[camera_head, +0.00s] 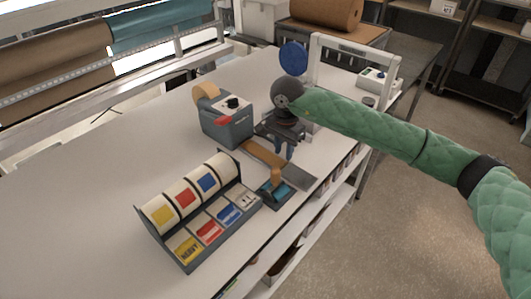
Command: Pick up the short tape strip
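A brown paper tape strip (261,157) runs from the front of the grey tape dispenser (226,127) toward a small teal-topped device (277,192). A shorter brown piece (277,176) stands at its near end, above the device; I cannot tell whether the two pieces are joined. My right gripper (284,152) points down just behind and to the right of the strip. My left gripper is not in view.
A label rack (164,243) with several coloured rolls stands at the front left. A blue disc (293,56) and a white frame (314,62) stand behind my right arm. The white table (95,200) is clear at left; its front edge runs close to the teal device.

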